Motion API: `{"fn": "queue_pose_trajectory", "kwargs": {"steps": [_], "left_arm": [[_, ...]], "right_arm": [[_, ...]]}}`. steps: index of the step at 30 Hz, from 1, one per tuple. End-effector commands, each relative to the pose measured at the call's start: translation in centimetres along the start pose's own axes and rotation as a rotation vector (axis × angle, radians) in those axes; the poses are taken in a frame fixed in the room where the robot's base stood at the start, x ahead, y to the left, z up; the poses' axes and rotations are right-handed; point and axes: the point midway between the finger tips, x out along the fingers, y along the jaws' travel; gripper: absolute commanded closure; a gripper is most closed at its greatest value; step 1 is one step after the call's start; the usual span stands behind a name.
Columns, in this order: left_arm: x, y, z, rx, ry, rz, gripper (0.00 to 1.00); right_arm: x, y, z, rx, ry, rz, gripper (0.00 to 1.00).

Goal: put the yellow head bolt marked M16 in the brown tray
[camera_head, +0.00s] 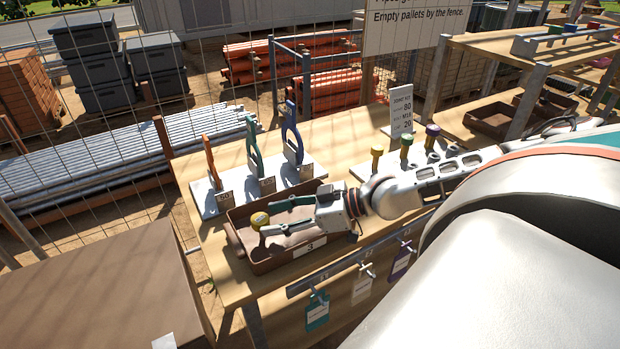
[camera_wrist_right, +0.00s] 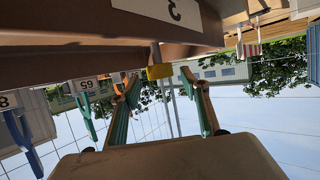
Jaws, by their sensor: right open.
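The brown tray (camera_head: 262,266), labelled 3, sits on the wooden bench; its wall also shows in the wrist view (camera_wrist_right: 90,50). A yellow head bolt (camera_head: 260,219) is over or in the tray's left part. My right gripper (camera_head: 268,219) is open, with its fingertips around the bolt. In the upside-down wrist view the yellow head (camera_wrist_right: 159,72) lies between the spread fingers, clear of both, with its shank toward the tray. Whether the shank touches the tray floor is hidden. Another yellow head bolt (camera_head: 376,152) stands on the rack. I cannot read M16 on either. My left gripper is not in view.
Green (camera_head: 406,140) and purple (camera_head: 432,131) head bolts stand on the rack beside a sign (camera_head: 401,108). Orange, green and blue tools (camera_head: 291,135) stand upright on a board behind the tray. Tags hang on a front rail (camera_head: 345,272). A large brown surface (camera_head: 95,285) is at left.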

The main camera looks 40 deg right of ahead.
Motion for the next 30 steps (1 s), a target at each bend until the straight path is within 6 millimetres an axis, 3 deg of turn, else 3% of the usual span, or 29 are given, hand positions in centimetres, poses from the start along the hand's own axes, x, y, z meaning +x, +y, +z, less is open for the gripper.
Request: {"fn": "queue_pose_trajectory", "kwargs": {"steps": [2,6,9,18,30], "left_arm": [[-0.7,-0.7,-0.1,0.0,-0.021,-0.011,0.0],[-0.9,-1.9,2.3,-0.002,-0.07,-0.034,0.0],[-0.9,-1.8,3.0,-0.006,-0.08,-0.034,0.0],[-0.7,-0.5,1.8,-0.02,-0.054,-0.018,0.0],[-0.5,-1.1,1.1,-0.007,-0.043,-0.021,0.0]], "right_arm": [[-1.0,0.0,-0.2,0.001,-0.007,-0.001,0.54],[-2.0,-0.1,0.2,-0.002,-0.007,-0.006,0.54],[-2.6,-0.2,0.4,-0.001,-0.007,-0.01,0.54],[-3.8,-0.1,0.3,-0.002,-0.006,-0.005,0.54],[-6.9,0.0,0.0,-0.002,-0.002,0.0,0.54]]}}
